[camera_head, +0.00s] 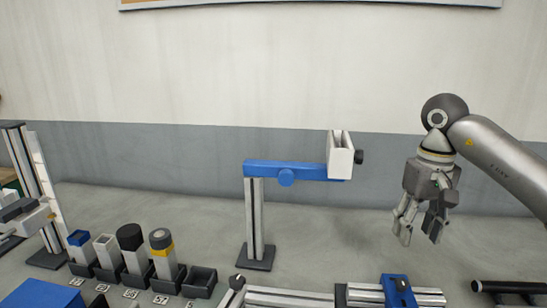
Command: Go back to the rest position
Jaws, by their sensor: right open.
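My right gripper (419,226) hangs in the air at the right of the head view, its fingers pointing down and spread apart with nothing between them. The grey right arm comes in from the right edge. The gripper is apart from the stand with the blue crossbar (300,170), which is to its left. A white open-topped box (340,158) with a black knob sits at the right end of that crossbar. My left gripper does not show.
Black holders with upright containers stand at the lower left, including a yellow-banded one (162,250); the rightmost holder (199,280) looks empty. A rail with a blue clamp (397,290) and a dark cylinder (508,287) lie in front. The grey wall is behind.

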